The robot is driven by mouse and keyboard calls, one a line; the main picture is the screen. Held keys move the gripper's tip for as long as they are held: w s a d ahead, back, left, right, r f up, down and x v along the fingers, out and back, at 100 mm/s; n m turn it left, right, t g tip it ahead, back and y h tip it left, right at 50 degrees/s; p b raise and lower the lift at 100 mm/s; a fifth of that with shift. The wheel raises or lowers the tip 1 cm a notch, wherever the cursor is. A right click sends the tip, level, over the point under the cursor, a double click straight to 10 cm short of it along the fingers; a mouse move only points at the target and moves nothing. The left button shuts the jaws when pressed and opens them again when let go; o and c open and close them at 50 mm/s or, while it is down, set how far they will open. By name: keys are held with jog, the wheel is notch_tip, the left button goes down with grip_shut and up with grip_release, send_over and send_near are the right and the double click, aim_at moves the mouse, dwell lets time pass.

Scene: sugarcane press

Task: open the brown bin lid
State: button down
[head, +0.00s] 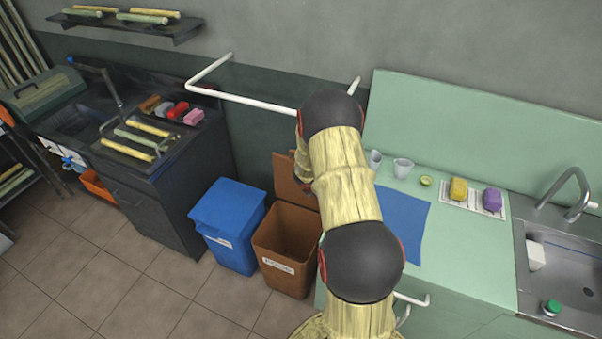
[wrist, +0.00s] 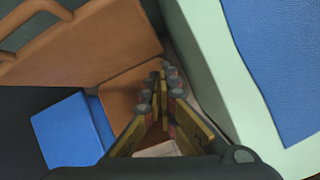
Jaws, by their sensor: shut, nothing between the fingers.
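The brown bin (head: 285,240) stands on the floor right of the blue bin, with a white label on its front. Its lid (head: 291,182) is raised and leans back near the wall, and the bin's mouth is open. In the wrist view the lid (wrist: 95,45) shows as a brown panel with a bar handle at the upper left. My gripper (wrist: 163,75) is shut and empty, with the brown bin (wrist: 122,90) in view beyond its fingers. I cannot tell whether the fingers touch the bin. My arm hides the gripper in the head view.
The blue bin (head: 228,223) stands close on the left. A green counter (head: 463,235) with a blue mat (head: 402,222) is on the right. A white rail (head: 255,101) runs out from the wall above the bins. Tiled floor is clear at the front left.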

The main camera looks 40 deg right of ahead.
jog(key=a+f+m+t+y+b, duration=0.35)
jog(key=a+f+t+b, duration=0.3)
jog(key=b, duration=0.35)
jog(key=w+d+r+m+t+h, duration=0.1)
jog(key=w+r+t+h, duration=0.15)
jog(key=r, duration=0.55)
jog(key=w+d+r+m+t+h, duration=0.1)
jog(key=w+d+r+m+t, duration=0.1)
jog(key=r+t, duration=0.35)
jog(key=w+d+f+g+b, duration=0.1)
jog(key=w+d+b, duration=0.3)
jog(key=w+d, duration=0.3)
jog(key=w, duration=0.3)
jog(key=shift+w+n, duration=0.1)
jog(key=shift+n, duration=0.15)
